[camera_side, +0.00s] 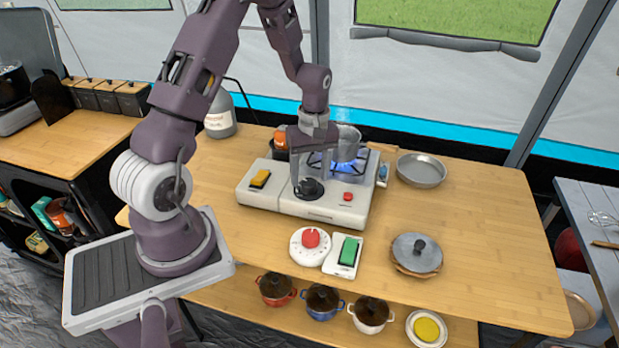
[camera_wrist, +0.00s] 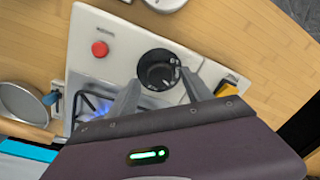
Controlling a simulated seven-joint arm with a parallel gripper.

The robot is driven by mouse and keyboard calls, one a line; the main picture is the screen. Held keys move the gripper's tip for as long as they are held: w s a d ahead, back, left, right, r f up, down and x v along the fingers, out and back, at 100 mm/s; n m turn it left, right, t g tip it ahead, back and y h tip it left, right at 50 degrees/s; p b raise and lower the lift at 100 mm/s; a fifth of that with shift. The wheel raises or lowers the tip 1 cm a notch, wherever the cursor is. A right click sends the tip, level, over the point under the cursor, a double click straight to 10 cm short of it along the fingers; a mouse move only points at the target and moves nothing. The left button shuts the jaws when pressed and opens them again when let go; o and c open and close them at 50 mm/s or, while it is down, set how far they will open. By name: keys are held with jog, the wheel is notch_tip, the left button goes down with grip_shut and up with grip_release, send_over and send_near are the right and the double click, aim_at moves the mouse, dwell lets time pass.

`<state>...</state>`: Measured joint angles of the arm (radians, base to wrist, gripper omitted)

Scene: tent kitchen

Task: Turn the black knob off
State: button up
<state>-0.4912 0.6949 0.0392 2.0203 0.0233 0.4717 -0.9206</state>
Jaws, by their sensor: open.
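The black knob (camera_side: 308,189) is a round dial on the front of a white stove (camera_side: 347,211). In the wrist view the knob (camera_wrist: 158,69) sits beyond my gripper's fingertips, with a small mark or ridge at its right. My gripper (camera_side: 322,178) is open above the stove, its fingers pointing down at the knob. In the wrist view the fingers of my gripper (camera_wrist: 160,75) lie on either side of the knob's near part; I cannot tell whether they touch it. A blue flame (camera_side: 346,166) burns at the burner, also visible in the wrist view (camera_wrist: 88,103).
A glass pot (camera_side: 348,141) stands at the burner. The stove carries a yellow switch (camera_side: 260,178) and a red button (camera_side: 347,196). A white red-knobbed dial (camera_side: 310,243) and a green switch (camera_side: 348,251) lie in front. A metal pan (camera_side: 421,170) and a lidded pan (camera_side: 417,254) are right.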

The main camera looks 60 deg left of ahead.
jog(key=shift+f, duration=0.75)
grip_shut()
jog(key=shift+m, duration=0.3)
jog(key=m, duration=0.6)
jog(key=shift+s+d, duration=0.1)
jog(key=m, duration=0.7)
jog(key=shift+y, duration=0.3)
jog(key=shift+m, duration=0.3)
grip_release()
